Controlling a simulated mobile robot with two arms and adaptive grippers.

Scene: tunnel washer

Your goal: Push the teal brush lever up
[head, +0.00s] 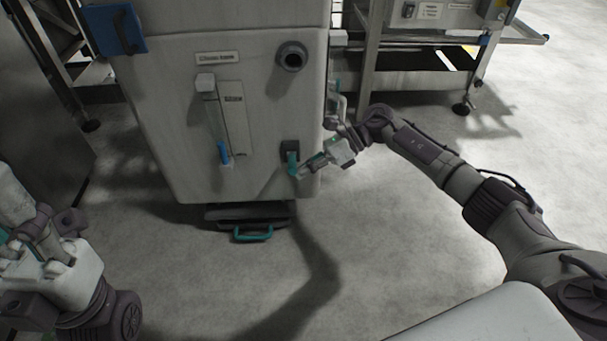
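The teal brush lever (292,163) sits on a dark mount low on the front of the grey-white machine (180,130), near its right side. It points downward. My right gripper (305,170) is at the lever from the right, with its fingertips beside or touching it. I cannot tell whether the fingers are open or shut, or whether they touch the lever. My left gripper is at the lower left, away from the machine; its base (55,275) shows, but its fingertips are not clear.
A round port (291,56) is above. A teal handle (252,234) sticks out at the machine's foot. A metal table (420,55) stands behind right. The floor in front is clear.

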